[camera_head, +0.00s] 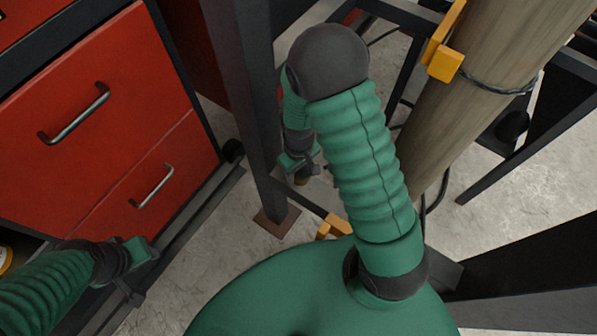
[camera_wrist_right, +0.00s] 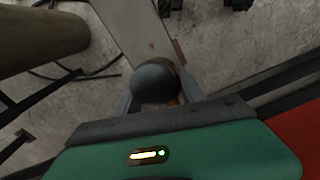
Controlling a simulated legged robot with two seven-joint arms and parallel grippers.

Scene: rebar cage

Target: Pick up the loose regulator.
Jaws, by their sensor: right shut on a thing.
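In the right wrist view, the regulator (camera_wrist_right: 153,81) appears as a dark rounded body with a brassy edge on its right side. My right gripper (camera_wrist_right: 157,88) is shut on it, one finger on each side. In the head view, my right gripper (camera_head: 299,166) is small and partly hidden behind my own arm, beside the dark upright post. A small brownish bit of the regulator (camera_head: 302,180) shows at its tip. My left gripper (camera_head: 130,290) is at the lower left, in front of the red drawers, and its fingers are too unclear to judge.
A red drawer cabinet (camera_head: 95,115) with metal handles fills the left. A dark upright post (camera_head: 245,90) stands close to my right gripper. A wooden pole (camera_head: 480,75) with a yellow bracket (camera_head: 444,62) stands at the right. Dark frame bars surround patches of bare concrete floor (camera_head: 500,225).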

